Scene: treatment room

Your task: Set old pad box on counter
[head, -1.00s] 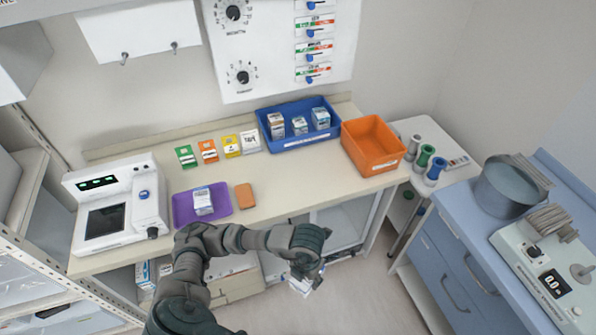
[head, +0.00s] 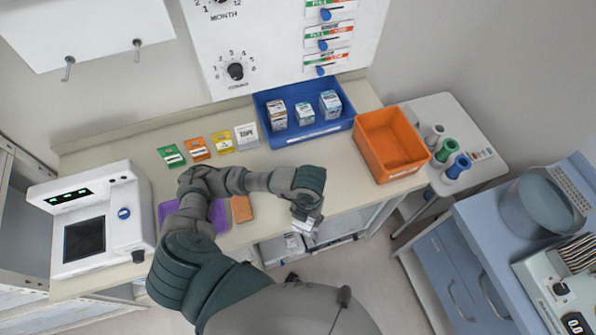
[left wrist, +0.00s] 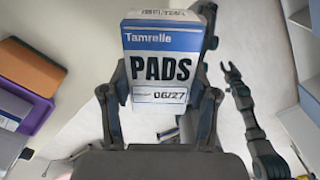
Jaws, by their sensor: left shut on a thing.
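My left gripper (head: 308,212) is shut on a white and blue pad box (left wrist: 162,72), held upright in the left wrist view. Its label reads Tamrelle PADS and 06/27. The box also shows small in the head view (head: 303,228), partly covered by the gripper, near the counter's front edge. I cannot tell whether it is over the counter or just in front of it. The beige counter (head: 335,178) has a bare stretch behind the gripper. My right gripper (left wrist: 231,73) shows in the left wrist view, open and empty, away from the box.
A blue bin (head: 318,135) with boxes and an empty orange bin (head: 392,150) stand at the counter's right.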

